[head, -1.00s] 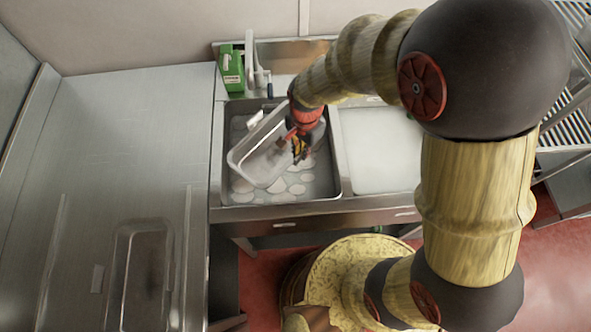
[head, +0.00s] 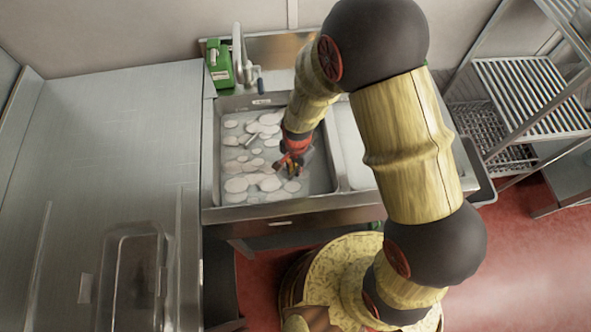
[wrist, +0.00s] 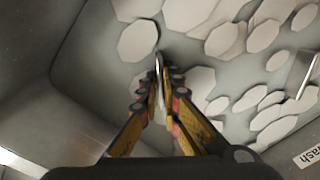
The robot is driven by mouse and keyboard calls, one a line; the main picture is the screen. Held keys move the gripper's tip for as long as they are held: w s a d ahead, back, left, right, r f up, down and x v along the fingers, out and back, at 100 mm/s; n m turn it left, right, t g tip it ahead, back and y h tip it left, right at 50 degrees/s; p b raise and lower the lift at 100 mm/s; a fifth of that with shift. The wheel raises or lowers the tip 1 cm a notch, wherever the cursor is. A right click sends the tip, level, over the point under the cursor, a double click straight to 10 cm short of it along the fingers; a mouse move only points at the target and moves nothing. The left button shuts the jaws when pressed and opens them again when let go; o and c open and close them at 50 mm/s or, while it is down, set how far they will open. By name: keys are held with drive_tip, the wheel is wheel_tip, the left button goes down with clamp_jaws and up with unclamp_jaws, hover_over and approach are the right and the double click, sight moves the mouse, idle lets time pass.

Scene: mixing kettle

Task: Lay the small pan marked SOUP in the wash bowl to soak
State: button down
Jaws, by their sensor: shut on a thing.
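The wash bowl (head: 210,165) is the left sink basin, holding cloudy water with pale foam patches. My gripper (head: 290,168) is low over its right part in the head view. In the wrist view my gripper (wrist: 160,90) is shut on a thin shiny metal edge, which looks like the rim of the small pan (wrist: 158,66). The rest of the pan cannot be made out; water, foam or my gripper may hide it. No SOUP marking is readable. A short metal strip (wrist: 305,75) shows among the foam; I cannot tell whether it belongs to the pan.
A basin with pale contents (head: 350,150) adjoins on the right, beyond a metal divider. A steel counter (head: 110,150) lies left, with a clear tray (head: 135,280). A wire rack (head: 530,95) stands right.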

drive_tip(key=shift+f, duration=0.2)
drive_tip(key=c, duration=2.5)
unclamp_jaws()
drive_tip(key=shift+f, duration=0.1)
drive_tip(key=o, duration=0.4)
drive_tip(key=shift+o, duration=0.5)
